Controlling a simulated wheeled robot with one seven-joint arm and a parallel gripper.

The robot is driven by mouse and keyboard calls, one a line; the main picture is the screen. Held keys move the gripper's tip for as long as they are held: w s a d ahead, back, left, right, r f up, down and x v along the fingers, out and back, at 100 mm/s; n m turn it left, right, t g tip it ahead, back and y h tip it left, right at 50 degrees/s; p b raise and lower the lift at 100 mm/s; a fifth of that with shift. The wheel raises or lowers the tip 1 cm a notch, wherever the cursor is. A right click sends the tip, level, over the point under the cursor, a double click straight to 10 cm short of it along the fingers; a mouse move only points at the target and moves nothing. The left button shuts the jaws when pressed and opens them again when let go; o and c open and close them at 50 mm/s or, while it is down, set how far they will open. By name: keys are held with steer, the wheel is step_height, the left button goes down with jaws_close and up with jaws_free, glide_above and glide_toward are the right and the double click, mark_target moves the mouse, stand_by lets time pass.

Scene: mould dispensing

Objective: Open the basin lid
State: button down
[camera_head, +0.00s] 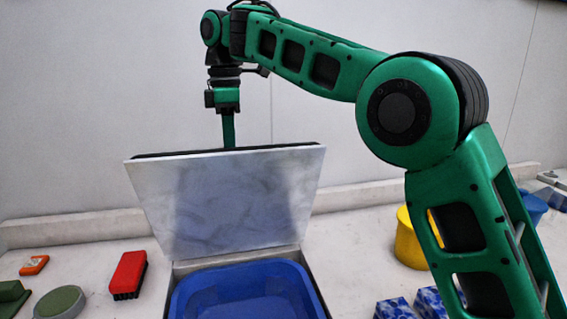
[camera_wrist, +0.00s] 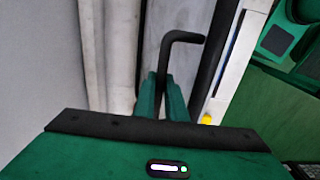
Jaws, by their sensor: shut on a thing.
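The basin lid (camera_head: 228,205) is a grey-white panel standing raised and tilted up at the back of the blue basin (camera_head: 245,290). The basin's inside shows below it. My gripper (camera_head: 229,140) is behind the lid's top edge, pointing down, its tips hidden by the lid in the head view. In the wrist view my gripper (camera_wrist: 162,95) has its green fingers shut on a black bent handle (camera_wrist: 181,37). The lid's dark edge runs beside the handle there.
A red brush (camera_head: 128,274), a round green object (camera_head: 60,303) and an orange item (camera_head: 34,265) lie on the counter at left. A yellow bucket (camera_head: 408,240) and blue patterned blocks (camera_head: 395,308) are at right. A wall stands behind.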

steer(key=shift+w, duration=0.1)
steer(key=w, duration=0.2)
steer(key=w+a, duration=0.1)
steer(key=w, duration=0.1)
steer(key=shift+r, duration=0.35)
steer(key=c, duration=1)
jaws_free()
